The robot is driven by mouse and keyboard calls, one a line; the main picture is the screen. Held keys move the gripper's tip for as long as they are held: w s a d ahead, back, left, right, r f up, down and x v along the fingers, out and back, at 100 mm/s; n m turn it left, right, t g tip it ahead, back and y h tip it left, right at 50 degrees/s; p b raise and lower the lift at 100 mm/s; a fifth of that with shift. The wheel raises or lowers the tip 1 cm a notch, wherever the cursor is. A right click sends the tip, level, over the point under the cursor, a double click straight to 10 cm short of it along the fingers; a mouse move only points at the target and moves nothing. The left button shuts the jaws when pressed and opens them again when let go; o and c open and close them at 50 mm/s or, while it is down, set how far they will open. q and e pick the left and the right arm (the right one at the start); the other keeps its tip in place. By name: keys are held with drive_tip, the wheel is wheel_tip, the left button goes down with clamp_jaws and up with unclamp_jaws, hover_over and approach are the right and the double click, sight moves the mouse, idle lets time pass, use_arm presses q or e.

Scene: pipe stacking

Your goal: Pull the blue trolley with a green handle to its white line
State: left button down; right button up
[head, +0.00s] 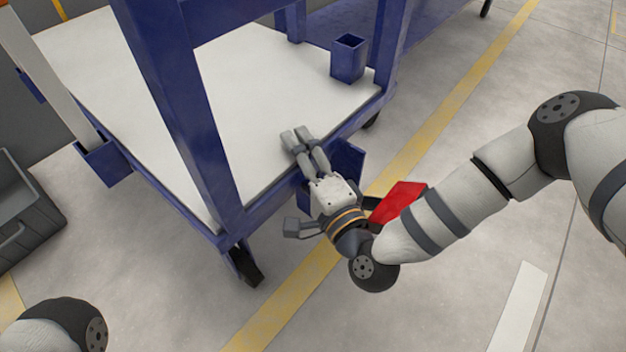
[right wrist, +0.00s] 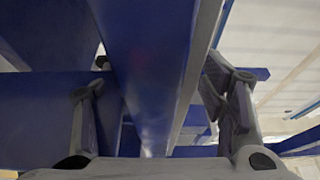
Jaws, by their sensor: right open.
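The blue trolley (head: 178,110) fills the upper left of the head view, with a white shelf deck and blue posts. No green handle shows in either view. My right gripper (head: 297,139) is open at the trolley's near right edge, with its fingertips over the white deck's rim. In the right wrist view, a blue bar (right wrist: 150,70) of the trolley runs between the spread fingers, and I cannot tell if they touch it. A white line (head: 516,310) lies on the floor at the lower right. My left gripper is out of view.
A red plate (head: 399,203) shows beside my right wrist; I cannot tell what it is fixed to. A grey crate (head: 28,215) stands at the left. Grey floor at the lower middle is clear.

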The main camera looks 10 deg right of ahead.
drive_tip(key=shift+b+x, duration=0.3)
drive_tip(key=shift+x, duration=1)
clamp_jaws()
